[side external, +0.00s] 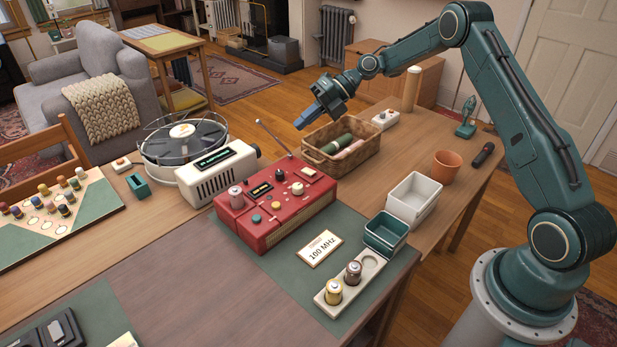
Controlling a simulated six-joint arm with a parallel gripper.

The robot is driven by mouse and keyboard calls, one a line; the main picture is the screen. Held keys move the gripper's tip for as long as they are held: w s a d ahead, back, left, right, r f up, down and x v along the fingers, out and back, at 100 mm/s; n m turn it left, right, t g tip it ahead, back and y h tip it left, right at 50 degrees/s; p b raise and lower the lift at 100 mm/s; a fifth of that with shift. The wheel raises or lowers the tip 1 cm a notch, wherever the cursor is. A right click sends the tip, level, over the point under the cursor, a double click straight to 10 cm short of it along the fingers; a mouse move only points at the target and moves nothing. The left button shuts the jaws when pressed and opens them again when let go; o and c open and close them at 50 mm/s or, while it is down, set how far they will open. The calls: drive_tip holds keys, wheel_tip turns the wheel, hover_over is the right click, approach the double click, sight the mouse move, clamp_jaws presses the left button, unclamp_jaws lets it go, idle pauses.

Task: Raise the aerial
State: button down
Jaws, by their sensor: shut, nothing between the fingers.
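The red radio (272,207) lies on its back panel or stands low on the green mat, with knobs and small panels on its top. Its thin aerial (273,138) rises at a slant from the radio's back edge, leaning left in the picture, with a small tip at its upper end. My gripper (301,124) is shut and empty. It hangs in the air to the right of the aerial's tip, near the wicker basket in the picture. I cannot tell how far it is from the aerial in depth.
The wicker basket (373,158) with rolled cloths stands behind the radio. A white speaker box (216,177) is on its left. A 100 MHz card (322,248), a battery holder (336,300) and two bins (386,233) stand in front and right. An orange pot (446,166) is farther right.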

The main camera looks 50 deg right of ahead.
drive_tip(key=shift+a+f, duration=0.1)
drive_tip(key=x, duration=0.9)
drive_tip(key=shift+w+a, duration=0.1)
drive_tip(key=shift+a, duration=0.05)
drive_tip(key=shift+w+f, duration=0.1)
drive_tip(key=shift+w, duration=0.15)
drive_tip(key=shift+w+d+r, duration=0.9)
drive_tip(key=shift+w+d, duration=0.05)
drive_tip(key=shift+d, duration=0.25)
approach(275, 138)
drive_tip(key=a, duration=0.1)
drive_tip(key=w+a+f, duration=0.1)
drive_tip(key=shift+w+a, duration=0.25)
drive_tip(key=shift+a, duration=0.1)
drive_tip(key=shift+r, duration=0.2)
